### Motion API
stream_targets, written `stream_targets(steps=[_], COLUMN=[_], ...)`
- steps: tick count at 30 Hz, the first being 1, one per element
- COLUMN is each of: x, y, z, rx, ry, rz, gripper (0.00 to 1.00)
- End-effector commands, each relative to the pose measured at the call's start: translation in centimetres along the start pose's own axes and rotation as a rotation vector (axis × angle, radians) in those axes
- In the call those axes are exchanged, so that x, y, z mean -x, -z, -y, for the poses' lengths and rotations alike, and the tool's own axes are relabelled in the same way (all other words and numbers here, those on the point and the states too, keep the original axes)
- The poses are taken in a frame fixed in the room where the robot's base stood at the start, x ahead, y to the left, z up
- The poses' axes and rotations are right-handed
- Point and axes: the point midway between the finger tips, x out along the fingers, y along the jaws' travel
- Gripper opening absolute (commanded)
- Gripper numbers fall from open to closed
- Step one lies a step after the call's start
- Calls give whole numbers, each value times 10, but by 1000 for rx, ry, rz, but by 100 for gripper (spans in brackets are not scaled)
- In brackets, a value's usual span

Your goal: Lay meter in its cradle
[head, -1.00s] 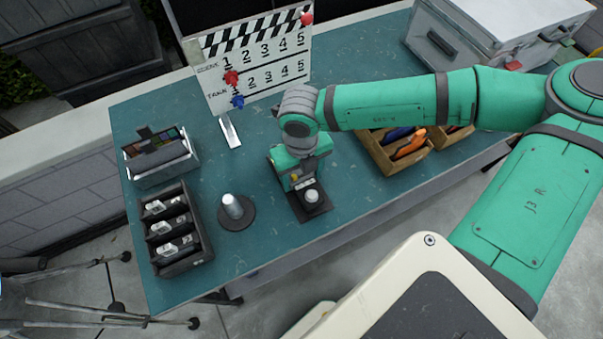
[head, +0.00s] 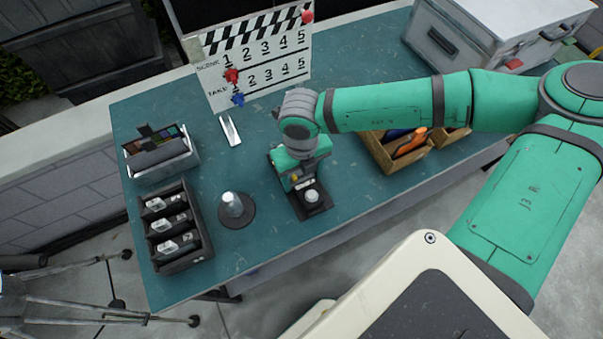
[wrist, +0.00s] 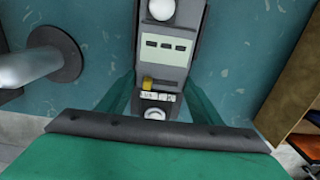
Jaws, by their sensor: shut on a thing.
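The meter (head: 312,196) is a grey device with a white dome, and it lies at the middle of the teal table near the front edge. In the wrist view the meter (wrist: 166,48) shows its pale panel with dark windows and a yellow button. My gripper (head: 299,178) is shut on the meter, and its green fingers flank the body in the wrist view (wrist: 160,92). A dark base (head: 322,210) shows around the dome end. I cannot tell whether it is the cradle or part of the meter, nor whether the meter is seated.
A round dark stand with a pale post (head: 235,208) is left of the meter. A black divided rack (head: 180,262) and a case (head: 160,178) stand further left. A clapperboard (head: 262,62) is at the back. A wooden tray (head: 384,160) is to the right.

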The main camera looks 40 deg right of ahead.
Motion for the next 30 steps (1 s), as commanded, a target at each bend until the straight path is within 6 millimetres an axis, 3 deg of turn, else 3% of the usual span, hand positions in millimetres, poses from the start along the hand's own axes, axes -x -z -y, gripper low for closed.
stream_targets(steps=[6,7,9,10,21,30], x=[-6,-6,-5,-5,-1,48], y=[0,0,0,0,0,0], z=[0,0,0,0,1,2], rx=[1,1,0,0,-1,-1], ry=[1,1,1,1,1,4], rz=[1,1,1,1,0,2], gripper=[27,61,78,81,81,81])
